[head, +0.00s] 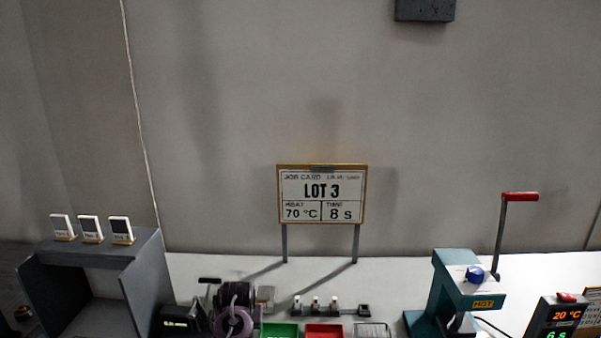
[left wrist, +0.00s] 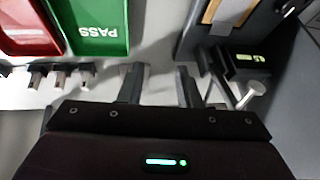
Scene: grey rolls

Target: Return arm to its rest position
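My left gripper (left wrist: 160,88) shows in the left wrist view with its two dark fingers apart and only pale table surface between them. It is between the green PASS tray (left wrist: 97,28) and a black device with a green display (left wrist: 248,58). In the head view, a dark purple jointed shape at the bottom, between that device and the green tray, looks like part of my left arm; its fingertips cannot be made out. My right gripper and right arm are in neither view.
The head view shows a grey open box (head: 95,250) at left, a job card sign (head: 322,195), a red tray (head: 324,331), a row of small pegs (head: 316,306), a teal press (head: 455,290) with a red-handled lever, and a temperature display (head: 556,318) at right. White table (head: 400,275) behind is clear.

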